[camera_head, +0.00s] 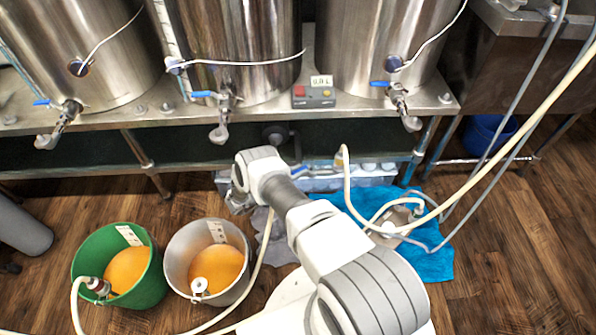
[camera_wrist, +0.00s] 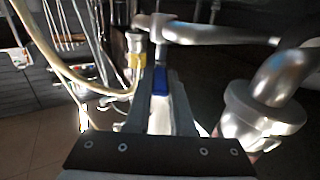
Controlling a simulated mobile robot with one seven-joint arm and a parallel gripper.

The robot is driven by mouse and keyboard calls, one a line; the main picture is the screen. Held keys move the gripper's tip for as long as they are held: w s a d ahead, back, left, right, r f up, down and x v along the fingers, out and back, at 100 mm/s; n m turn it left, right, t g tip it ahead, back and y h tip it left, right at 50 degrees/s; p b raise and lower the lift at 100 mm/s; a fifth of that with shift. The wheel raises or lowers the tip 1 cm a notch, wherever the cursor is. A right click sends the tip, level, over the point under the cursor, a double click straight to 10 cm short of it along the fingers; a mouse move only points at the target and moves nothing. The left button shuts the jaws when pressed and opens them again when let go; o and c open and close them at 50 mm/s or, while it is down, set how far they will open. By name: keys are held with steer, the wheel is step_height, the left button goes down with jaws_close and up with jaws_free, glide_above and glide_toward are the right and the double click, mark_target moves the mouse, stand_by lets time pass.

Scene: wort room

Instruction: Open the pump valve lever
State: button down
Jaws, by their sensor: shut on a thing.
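The pump valve lever (camera_wrist: 160,82) is a narrow blue handle, seen in the wrist view just above the middle. The lever points down in that picture from a steel valve and pipe (camera_wrist: 200,33). I cannot tell from these views how far the lever is turned.
A thick steel pipe fitting (camera_wrist: 262,115) is close on the right in the wrist view. A pale hose (camera_wrist: 75,78) runs on the left. Green (camera_head: 148,285) and steel (camera_head: 178,245) buckets stand left of my arm. The steel bench (camera_head: 150,112) overhangs the area.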

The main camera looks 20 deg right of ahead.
steer(key=c, duration=0.8)
jaws_free()
steer(key=a, duration=0.5)
steer(key=s+a, duration=0.1)
steer(key=a, duration=0.5)
steer(key=s+a, duration=0.1)
steer(key=a, duration=0.5)
steer(key=shift+s+a, duration=0.1)
steer(key=shift+s, duration=0.05)
